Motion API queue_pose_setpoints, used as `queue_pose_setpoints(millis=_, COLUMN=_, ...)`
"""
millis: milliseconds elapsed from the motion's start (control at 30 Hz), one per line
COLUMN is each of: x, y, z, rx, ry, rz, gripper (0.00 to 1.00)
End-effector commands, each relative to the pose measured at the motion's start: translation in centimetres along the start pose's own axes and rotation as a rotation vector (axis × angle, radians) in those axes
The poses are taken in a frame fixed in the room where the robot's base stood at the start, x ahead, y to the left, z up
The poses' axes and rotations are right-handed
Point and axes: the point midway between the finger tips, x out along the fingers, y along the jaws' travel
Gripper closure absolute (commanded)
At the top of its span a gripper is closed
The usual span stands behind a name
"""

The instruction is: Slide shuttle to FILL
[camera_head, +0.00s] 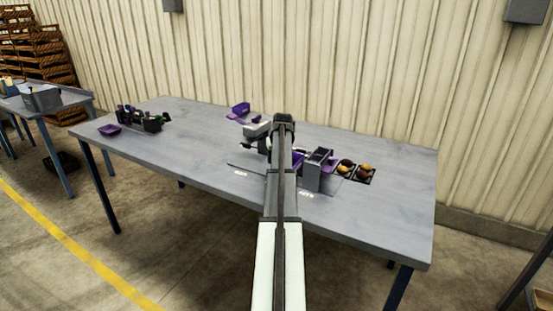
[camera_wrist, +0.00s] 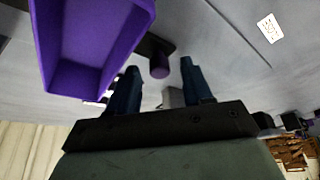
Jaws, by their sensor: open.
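A purple tray (camera_wrist: 88,40), which looks like the shuttle, fills the upper left of the wrist view. A dark bar on its side carries a short purple knob (camera_wrist: 159,66). My gripper (camera_wrist: 160,74) is open, its dark fingers on either side of the knob in the picture; I cannot tell whether they touch it. In the head view a bit of purple (camera_head: 297,160) shows beside my arm, which hides most of the shuttle and the fingertips. A small white label (camera_head: 240,173) lies left of my arm and another (camera_head: 306,194) right; neither is readable.
A grey box-like station (camera_head: 313,172) stands just right of my arm, beside a dark bin (camera_head: 359,178) of potatoes. A purple scoop-like tray (camera_head: 241,109) sits behind. Dark items (camera_head: 140,120) and a purple dish (camera_head: 109,130) stand far left. The table front is clear.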

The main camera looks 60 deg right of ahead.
Motion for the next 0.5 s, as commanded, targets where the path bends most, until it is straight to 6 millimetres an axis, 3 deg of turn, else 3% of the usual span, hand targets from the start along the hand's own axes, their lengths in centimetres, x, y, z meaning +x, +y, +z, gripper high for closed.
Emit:
queue_pose_setpoints(millis=367, x=0.45, y=0.01, z=0.00, rx=0.000, ry=0.000, rz=0.000, gripper=0.50)
queue_pose_setpoints(millis=500, x=0.44, y=0.01, z=0.01, rx=0.000, ry=0.000, rz=0.000, gripper=0.63)
